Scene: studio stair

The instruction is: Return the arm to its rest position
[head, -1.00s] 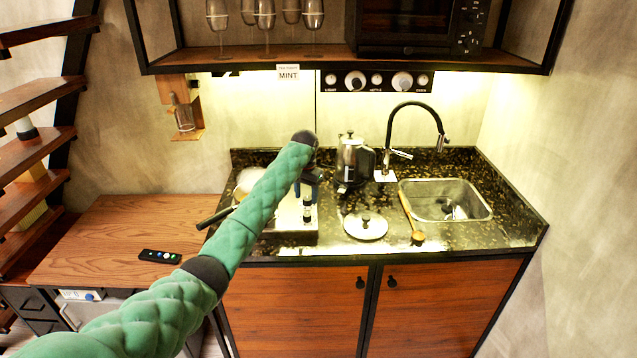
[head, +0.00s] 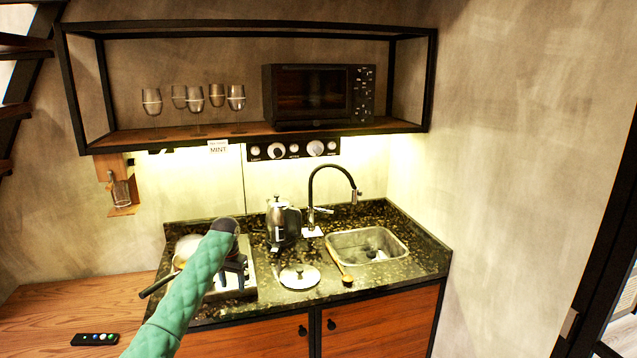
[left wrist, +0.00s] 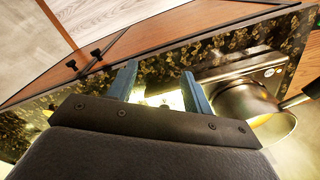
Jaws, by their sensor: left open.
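My left arm, in a green quilted sleeve, comes in from the bottom left of the head view and reaches over the counter. My left gripper (head: 236,275) is at its end, dark and partly hidden by the arm, above the hob area. In the left wrist view the gripper (left wrist: 160,88) shows two blue-grey fingers standing apart with nothing between them. Below them are the dark speckled counter (left wrist: 60,108) and, to the right, a pot (left wrist: 245,100) close to the right finger. My right gripper is in neither view.
A kettle (head: 278,222), a lid (head: 299,277), a wooden spoon (head: 340,268), a black tap (head: 312,190) and a sink (head: 345,241) are right of the gripper. A shelf (head: 400,126) with glasses and an oven (head: 318,95) hangs above. A remote (head: 95,339) lies on the wooden top.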

